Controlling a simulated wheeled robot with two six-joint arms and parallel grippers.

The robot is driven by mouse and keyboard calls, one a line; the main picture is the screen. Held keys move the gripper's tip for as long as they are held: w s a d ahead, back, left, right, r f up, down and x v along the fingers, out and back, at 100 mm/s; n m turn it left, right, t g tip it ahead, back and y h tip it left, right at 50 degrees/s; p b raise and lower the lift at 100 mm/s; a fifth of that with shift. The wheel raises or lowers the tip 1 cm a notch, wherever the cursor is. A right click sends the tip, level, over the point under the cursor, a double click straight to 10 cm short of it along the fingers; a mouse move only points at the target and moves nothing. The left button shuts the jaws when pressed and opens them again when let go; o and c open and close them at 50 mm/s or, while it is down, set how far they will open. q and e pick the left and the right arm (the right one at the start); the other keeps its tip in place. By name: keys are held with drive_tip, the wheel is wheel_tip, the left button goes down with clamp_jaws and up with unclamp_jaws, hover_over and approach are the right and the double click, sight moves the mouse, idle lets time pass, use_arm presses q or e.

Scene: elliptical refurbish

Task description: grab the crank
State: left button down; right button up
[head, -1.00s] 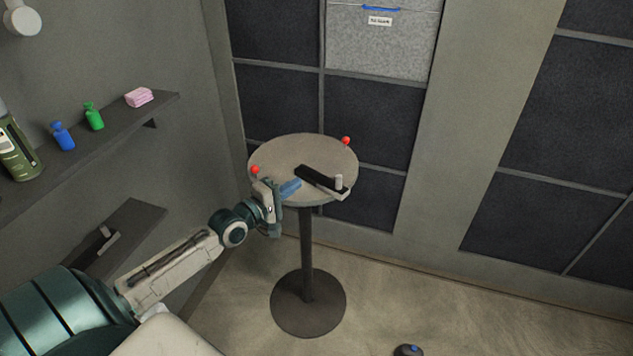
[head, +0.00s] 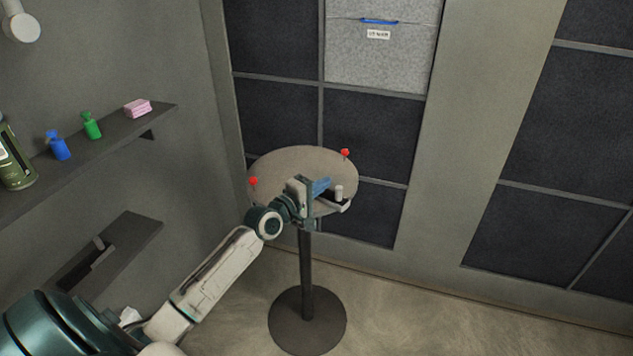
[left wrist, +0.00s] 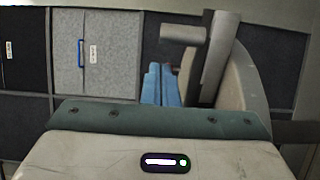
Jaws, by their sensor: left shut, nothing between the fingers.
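The crank, a dark bar with a pale upright handle (head: 339,193) at its near end, lies on the round table (head: 280,165). Most of the bar is hidden behind my left gripper (head: 322,187) in the head view. That gripper is shut and empty, its blue fingers over the table just left of the handle. In the left wrist view the shut blue fingers (left wrist: 162,84) stand to the left of the crank bar (left wrist: 215,60). The handle (left wrist: 183,33) sticks out from the bar above the fingertips. I cannot tell whether they touch. My right gripper is not in view.
Two red knobs (head: 253,182) (head: 345,153) sit at the table's rim. A similar dark bar with a grey peg (head: 101,254) lies on the low wall shelf at left. The upper shelf (head: 110,130) holds bottles and a pink block.

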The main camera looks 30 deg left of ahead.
sight(339, 191)
use_arm(q)
drive_tip(key=shift+s+d+p, duration=0.3)
drive_tip(key=shift+d, duration=0.2)
drive_tip(key=shift+s+d, duration=0.2)
drive_tip(key=shift+d, duration=0.2)
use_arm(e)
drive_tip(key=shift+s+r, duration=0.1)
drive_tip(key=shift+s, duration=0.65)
use_arm(q)
drive_tip(key=shift+s+d+p, duration=0.25)
drive_tip(key=shift+d+p, duration=0.15)
drive_tip(key=shift+p, duration=0.25)
drive_tip(key=shift+s+d+p, duration=0.45)
drive_tip(key=shift+d+p, duration=0.2)
drive_tip(key=shift+d, duration=0.15)
drive_tip(key=shift+s+d, duration=0.1)
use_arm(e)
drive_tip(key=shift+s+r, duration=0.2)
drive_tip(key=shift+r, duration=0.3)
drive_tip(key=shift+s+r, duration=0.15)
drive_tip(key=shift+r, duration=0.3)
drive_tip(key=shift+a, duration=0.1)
